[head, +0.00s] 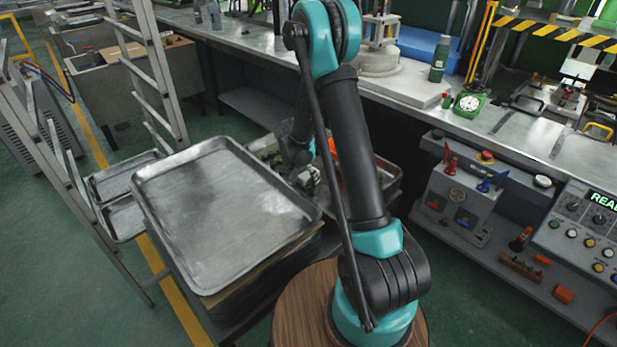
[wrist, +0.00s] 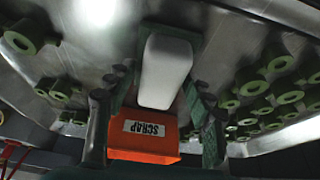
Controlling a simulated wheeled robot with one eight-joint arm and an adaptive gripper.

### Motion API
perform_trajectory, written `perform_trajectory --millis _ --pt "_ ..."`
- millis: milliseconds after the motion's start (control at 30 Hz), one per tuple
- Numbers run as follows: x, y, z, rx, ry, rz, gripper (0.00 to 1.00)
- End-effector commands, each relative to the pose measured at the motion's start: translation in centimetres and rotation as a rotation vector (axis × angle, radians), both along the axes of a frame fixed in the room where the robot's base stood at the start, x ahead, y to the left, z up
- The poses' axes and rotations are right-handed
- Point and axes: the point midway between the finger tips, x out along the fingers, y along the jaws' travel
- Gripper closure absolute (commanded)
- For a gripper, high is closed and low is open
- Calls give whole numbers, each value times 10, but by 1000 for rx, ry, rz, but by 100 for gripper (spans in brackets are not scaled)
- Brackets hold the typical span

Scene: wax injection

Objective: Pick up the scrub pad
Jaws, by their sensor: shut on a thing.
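The scrub pad (wrist: 167,70), a white block with a green layer along its edges, sits between the two fingers of my gripper (wrist: 160,88) in the wrist view. The fingers are shut on it from both sides. In the head view my gripper (head: 308,172) is low behind my arm, at the tray right of the big empty tray. I cannot make out the pad in that view. I cannot tell how far the pad is from the metal tray surface behind it.
Several green rings (wrist: 285,97) lie on both sides of the pad. An orange box marked SCRAP (wrist: 143,147) is close to the fingers. A large empty metal tray (head: 215,205) stands to the left. A ladder (head: 150,75) and a long workbench (head: 410,95) are nearby.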

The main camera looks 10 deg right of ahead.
Motion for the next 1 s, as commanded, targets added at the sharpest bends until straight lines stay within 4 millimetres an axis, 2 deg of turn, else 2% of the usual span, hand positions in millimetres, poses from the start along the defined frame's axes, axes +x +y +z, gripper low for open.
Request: perform_trajectory --millis 167,367,800,1000 --pt "0 0 7 0 0 0 81" --pt "-1 0 34 0 0 0 81" --pt "-1 0 150 0 0 0 81" --pt "0 0 186 0 0 0 81"
